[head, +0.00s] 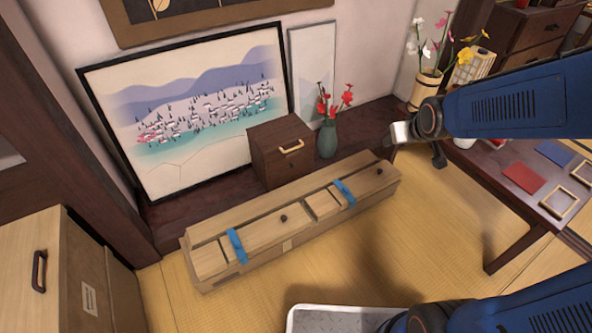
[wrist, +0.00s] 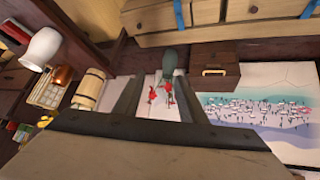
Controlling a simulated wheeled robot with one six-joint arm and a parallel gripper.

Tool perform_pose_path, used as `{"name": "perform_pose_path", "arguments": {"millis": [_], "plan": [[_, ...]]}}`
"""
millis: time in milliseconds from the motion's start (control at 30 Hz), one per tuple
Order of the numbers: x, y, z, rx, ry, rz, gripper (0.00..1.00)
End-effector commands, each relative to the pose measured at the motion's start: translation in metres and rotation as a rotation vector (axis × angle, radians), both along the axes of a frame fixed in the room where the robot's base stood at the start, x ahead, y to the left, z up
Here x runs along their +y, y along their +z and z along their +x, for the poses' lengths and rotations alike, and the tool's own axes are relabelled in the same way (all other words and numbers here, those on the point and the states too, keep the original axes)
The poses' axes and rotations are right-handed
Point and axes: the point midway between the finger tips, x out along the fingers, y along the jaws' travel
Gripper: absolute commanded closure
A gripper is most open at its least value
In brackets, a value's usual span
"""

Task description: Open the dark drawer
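A green vase (head: 328,140) with red flowers stands right beside the drawer. A long wooden box (head: 262,243) with blue straps lies in front of the ledge. A framed picture (head: 190,110) leans behind. A low table (head: 500,175) stands right; a light wooden cabinet (head: 30,270) is left.

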Motion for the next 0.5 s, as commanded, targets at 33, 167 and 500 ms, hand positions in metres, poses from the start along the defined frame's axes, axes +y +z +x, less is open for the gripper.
{"name": "perform_pose_path", "arguments": {"millis": [33, 167, 500], "plan": [[0.005, -0.010, 0.012, -0.006, 0.014, -0.002, 0.62], [0.019, -0.031, 0.041, -0.043, 0.048, 0.001, 0.62], [0.062, -0.094, 0.103, -0.138, 0.142, 0.020, 0.62]]}}
